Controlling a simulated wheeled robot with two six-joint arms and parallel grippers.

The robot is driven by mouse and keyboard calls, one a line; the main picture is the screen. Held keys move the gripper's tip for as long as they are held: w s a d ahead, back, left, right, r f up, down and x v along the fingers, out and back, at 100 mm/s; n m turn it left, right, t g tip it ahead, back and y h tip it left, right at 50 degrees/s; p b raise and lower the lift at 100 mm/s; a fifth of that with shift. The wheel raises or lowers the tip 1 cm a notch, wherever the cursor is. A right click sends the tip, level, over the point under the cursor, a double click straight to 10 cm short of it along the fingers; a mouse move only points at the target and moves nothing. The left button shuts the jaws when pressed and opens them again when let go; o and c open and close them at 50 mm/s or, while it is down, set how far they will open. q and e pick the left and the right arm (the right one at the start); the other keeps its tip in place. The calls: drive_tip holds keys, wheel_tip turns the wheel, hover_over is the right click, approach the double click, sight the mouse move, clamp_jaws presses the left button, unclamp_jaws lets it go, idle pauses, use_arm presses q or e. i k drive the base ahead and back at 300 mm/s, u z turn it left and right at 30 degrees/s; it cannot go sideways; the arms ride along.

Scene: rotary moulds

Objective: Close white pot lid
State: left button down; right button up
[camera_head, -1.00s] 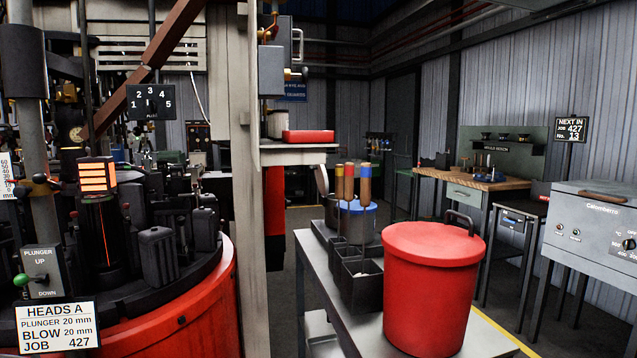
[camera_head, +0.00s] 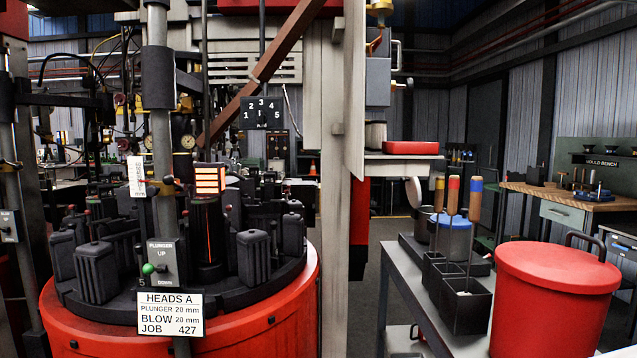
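A pale, whitish round lid (camera_head: 414,192) stands tilted up, nearly upright, at the back of the grey cart on the right. Just below it is a small grey pot (camera_head: 422,226), which I take to be the white pot; its opening is partly hidden by the tool handles and the neighbouring pot. A pot with a blue lid (camera_head: 450,221) stands right beside it, its lid lying flat. Neither of my grippers shows in the view.
Several tools with coloured wooden handles (camera_head: 454,195) stand in dark bins (camera_head: 466,308) in front of the pots. A large red lidded bin (camera_head: 548,305) is on the cart's near right. A grey pillar (camera_head: 343,230) and the red rotary machine (camera_head: 290,310) stand left.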

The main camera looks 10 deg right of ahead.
sight(412, 185)
drive_tip(key=u, duration=1.6)
drive_tip(key=i, duration=1.5)
drive_tip(key=z, duration=2.85)
